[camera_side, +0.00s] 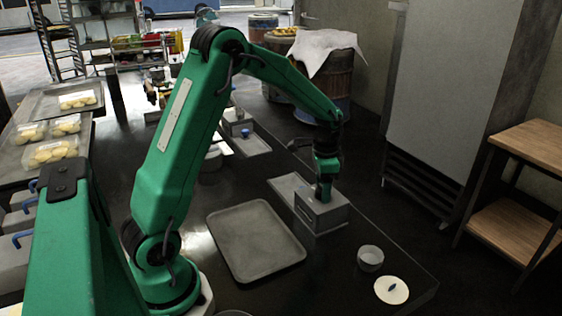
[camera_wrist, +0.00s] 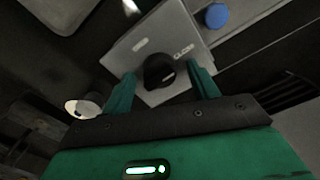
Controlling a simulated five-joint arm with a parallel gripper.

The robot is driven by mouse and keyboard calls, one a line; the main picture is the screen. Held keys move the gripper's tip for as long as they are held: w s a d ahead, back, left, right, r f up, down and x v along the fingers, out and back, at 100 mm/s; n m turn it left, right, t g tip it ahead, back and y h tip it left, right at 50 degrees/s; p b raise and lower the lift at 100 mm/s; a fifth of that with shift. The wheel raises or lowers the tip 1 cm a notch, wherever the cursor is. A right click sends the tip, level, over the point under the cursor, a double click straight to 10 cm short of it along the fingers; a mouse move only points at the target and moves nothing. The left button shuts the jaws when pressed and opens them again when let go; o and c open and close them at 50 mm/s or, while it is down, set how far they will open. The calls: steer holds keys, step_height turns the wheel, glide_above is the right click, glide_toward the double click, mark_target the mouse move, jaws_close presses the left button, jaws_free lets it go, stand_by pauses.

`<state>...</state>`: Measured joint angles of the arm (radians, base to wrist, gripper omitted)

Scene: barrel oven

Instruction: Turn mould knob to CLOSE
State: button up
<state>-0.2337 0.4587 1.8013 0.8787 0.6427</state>
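The mould (camera_side: 322,213) is a grey metal box on the dark counter, below my gripper (camera_side: 325,190) in the side view. In the wrist view its grey top (camera_wrist: 140,46) carries a round black knob (camera_wrist: 159,72) with a short light mark. A pale label reading CLOSE (camera_wrist: 183,52) lies up and right of the knob, and another pale label lies up and left. My gripper (camera_wrist: 163,76) is open, with one green finger on each side of the knob. Gaps show between fingers and knob. The side view hides the knob behind my gripper.
A grey tray (camera_side: 255,216) lies left of the mould. A small pale cup (camera_side: 370,263) and a pale disc (camera_side: 384,295) with a dark handle stand near the counter's right edge. A blue knob (camera_side: 245,132) sits on another fixture behind; bread trays (camera_side: 108,104) are far left.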

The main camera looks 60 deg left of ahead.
steer(key=shift+r, duration=0.1)
steer(key=shift+r, duration=3.8)
steer(key=shift+s+d+r, duration=0.2)
steer(key=shift+s+r, duration=0.05)
steer(key=shift+r, duration=0.1)
steer(key=s+d+r+n+t, duration=0.25)
steer(key=s+d+r, duration=0.35)
steer(key=s+r, duration=0.3)
steer(key=s+d+f+n+t, duration=0.1)
steer(key=s+d+n+t, duration=0.1)
steer(key=s, duration=1)
steer(key=shift+s+d+f+t, duration=0.15)
steer(key=shift+s+d+t, duration=0.3)
steer(key=shift+d, duration=0.65)
steer(key=shift+w, duration=0.2)
